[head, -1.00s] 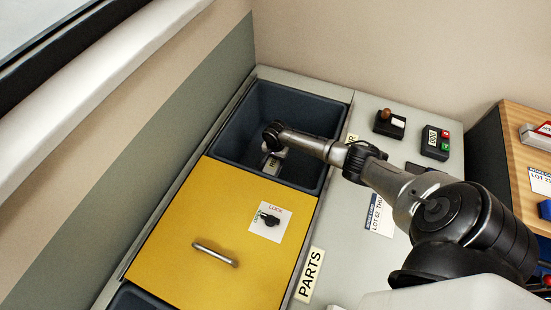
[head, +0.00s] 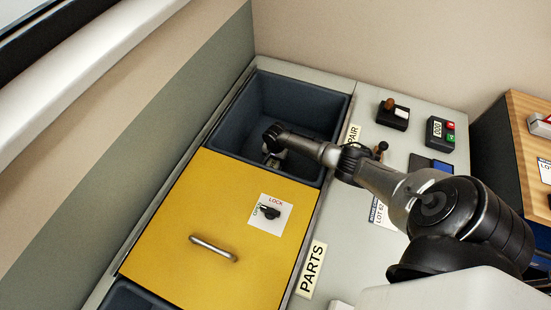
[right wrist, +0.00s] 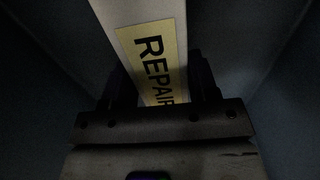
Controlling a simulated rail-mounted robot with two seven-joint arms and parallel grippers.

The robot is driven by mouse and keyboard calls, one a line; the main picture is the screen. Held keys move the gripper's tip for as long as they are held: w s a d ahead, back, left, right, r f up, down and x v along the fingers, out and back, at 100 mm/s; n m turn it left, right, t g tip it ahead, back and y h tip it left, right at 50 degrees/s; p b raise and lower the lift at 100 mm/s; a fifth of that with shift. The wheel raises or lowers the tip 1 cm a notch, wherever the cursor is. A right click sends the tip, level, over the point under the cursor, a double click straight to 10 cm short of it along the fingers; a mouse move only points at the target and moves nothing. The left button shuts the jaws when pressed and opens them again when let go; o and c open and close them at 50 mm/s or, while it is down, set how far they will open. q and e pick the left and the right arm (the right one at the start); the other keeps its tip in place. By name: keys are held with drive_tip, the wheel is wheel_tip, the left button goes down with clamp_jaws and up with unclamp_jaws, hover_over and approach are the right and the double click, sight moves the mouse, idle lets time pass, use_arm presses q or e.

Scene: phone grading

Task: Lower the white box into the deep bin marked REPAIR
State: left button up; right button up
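The deep bin (head: 290,95) is dark blue-grey and open, at the upper middle of the head view. Its yellow sign (head: 353,134) is partly covered by my right arm, with "PAIR" readable. My right gripper (head: 275,158) reaches down inside the bin near its front wall. In the right wrist view the white box (right wrist: 120,25), with a yellow REPAIR label, lies between the two dark fingers (right wrist: 163,85), which appear closed on it. The bin walls surround it in shadow; its gap to the floor cannot be judged. My left gripper is out of view.
A yellow lid (head: 175,225) with a handle and lock covers the compartment in front of the bin. A PARTS sign (head: 312,268) lies beside it. On the grey counter stand a lever box (head: 393,115) and a button box (head: 440,134). A wooden surface (head: 525,125) is at right.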

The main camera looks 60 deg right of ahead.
drive_tip(key=o, duration=0.5)
wheel_tip(320, 180, up, 14)
drive_tip(key=p, duration=0.6)
drive_tip(key=shift+f, duration=0.1)
